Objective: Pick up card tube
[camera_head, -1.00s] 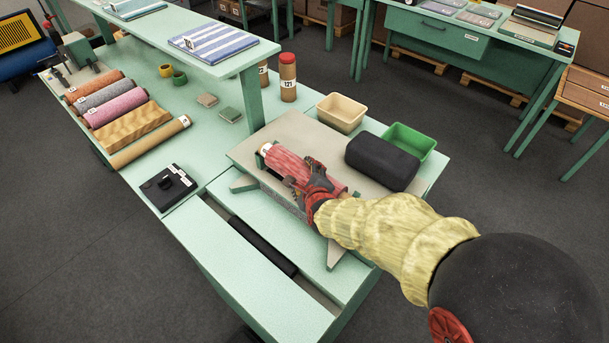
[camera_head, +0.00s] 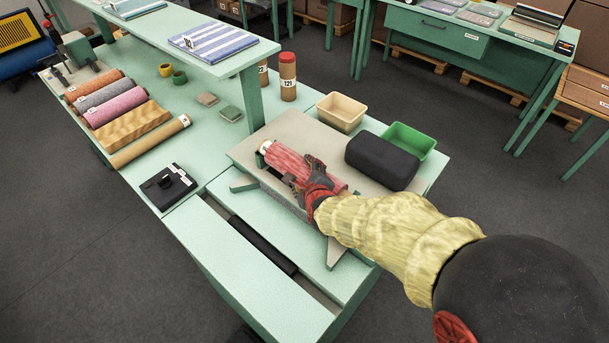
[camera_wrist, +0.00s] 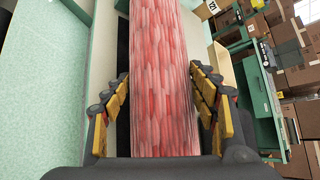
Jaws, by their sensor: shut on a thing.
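The card tube (camera_head: 287,161) is wrapped in red and pink patterned material and has a pale end. It lies lengthwise at the grey stand on the green bench, and I cannot tell whether it touches the stand. My gripper (camera_head: 312,176) is shut on it near its right part. In the wrist view the tube (camera_wrist: 160,75) runs up the middle of the picture, between the yellow-padded fingers of my gripper (camera_wrist: 163,100).
A black padded block (camera_head: 382,162), a cream bin (camera_head: 341,112) and a green bin (camera_head: 408,142) stand close behind the tube. A shelf post (camera_head: 251,98) rises to the left. Several rolls lie farther left, and tubes with red caps (camera_head: 288,77) stand behind.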

